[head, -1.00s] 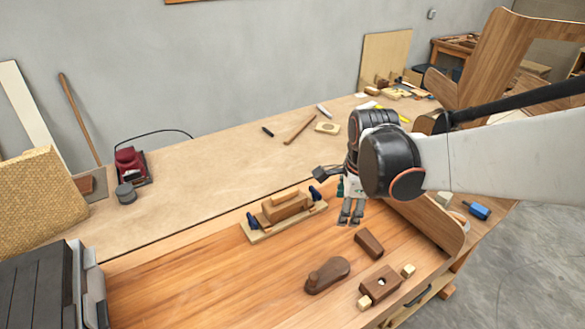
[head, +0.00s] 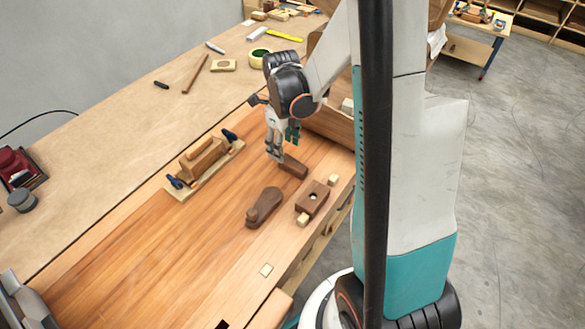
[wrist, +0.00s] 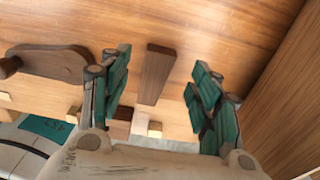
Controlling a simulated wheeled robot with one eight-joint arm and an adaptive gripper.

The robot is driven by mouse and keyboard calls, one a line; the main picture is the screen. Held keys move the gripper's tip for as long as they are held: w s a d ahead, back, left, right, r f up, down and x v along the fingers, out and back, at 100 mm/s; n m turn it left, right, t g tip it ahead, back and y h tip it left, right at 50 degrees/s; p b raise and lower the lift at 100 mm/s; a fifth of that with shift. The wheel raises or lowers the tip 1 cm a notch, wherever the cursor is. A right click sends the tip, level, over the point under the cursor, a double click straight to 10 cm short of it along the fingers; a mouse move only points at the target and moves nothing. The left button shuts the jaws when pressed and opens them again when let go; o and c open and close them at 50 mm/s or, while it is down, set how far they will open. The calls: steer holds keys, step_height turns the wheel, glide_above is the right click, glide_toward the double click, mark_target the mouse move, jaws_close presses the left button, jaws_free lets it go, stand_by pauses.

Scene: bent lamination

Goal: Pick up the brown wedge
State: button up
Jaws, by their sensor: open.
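The brown wedge (head: 293,167) is a small dark block lying on the orange-brown wooden worktop, at the right of the bench in the head view. In the wrist view the wedge (wrist: 156,76) lies lengthwise between my two teal finger pads. My gripper (head: 274,154) points down beside the wedge's left end in the head view, and it also shows in the wrist view (wrist: 160,65). It is open and empty, with a gap on each side of the wedge. I cannot tell how high the fingertips are above the worktop.
A dark rounded wooden piece (head: 263,207) and a brown block with a hole (head: 312,198) lie nearby. A clamped wooden assembly (head: 205,160) stands to the left. A wooden side panel (head: 330,125) rises close behind my gripper. The worktop's front left is clear.

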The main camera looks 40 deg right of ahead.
steer(key=shift+s+f+b, duration=0.1)
steer(key=shift+f+b, duration=1)
steer(key=shift+f, duration=2)
steer(key=c, duration=1.2)
steer(key=shift+r, duration=0.15)
step_height(320, 180, up, 19)
steer(key=p, duration=0.6)
steer(key=b, duration=0.5)
glide_toward(285, 158)
steer(key=s+f, duration=0.1)
steer(key=f, duration=0.2)
steer(key=s+d+f, duration=0.1)
steer(key=f, duration=0.1)
steer(key=shift+s+f, duration=0.3)
steer(key=shift+s, duration=0.05)
